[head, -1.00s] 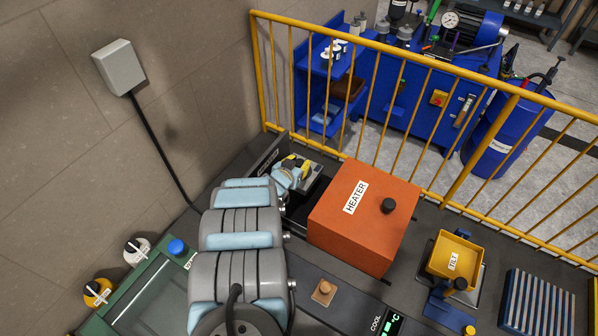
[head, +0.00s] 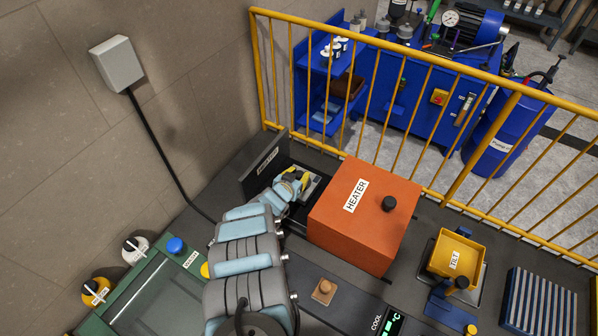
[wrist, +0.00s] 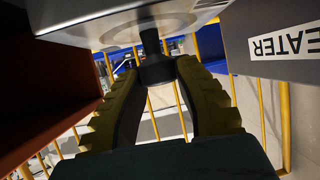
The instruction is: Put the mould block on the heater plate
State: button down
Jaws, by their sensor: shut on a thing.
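My gripper (head: 294,181) has yellow fingers and is between the orange heater box (head: 375,215) and an upright dark panel (head: 263,160). In the wrist view its fingers (wrist: 156,80) are shut on a black knob (wrist: 155,68). The knob's stem joins a grey metal block (wrist: 125,22), which looks like the mould block. In the head view the block (head: 314,189) shows partly behind the fingers, beside the heater's left side. The heater plate is not visible; the orange top hides the inside of the box.
The panel (wrist: 285,42) marked HEATER stands close on one side of the fingers and the heater's wall (wrist: 50,80) on the other. A yellow railing (head: 420,62) runs behind. A yellow TILT box (head: 457,246) and striped block (head: 540,303) stand at right.

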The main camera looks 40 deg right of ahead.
jog(key=shift+f, duration=0.75)
jog(key=shift+w, duration=0.1)
jog(key=c, duration=0.9)
grip_release()
jog(key=shift+d, duration=0.1)
jog(key=shift+o, duration=0.2)
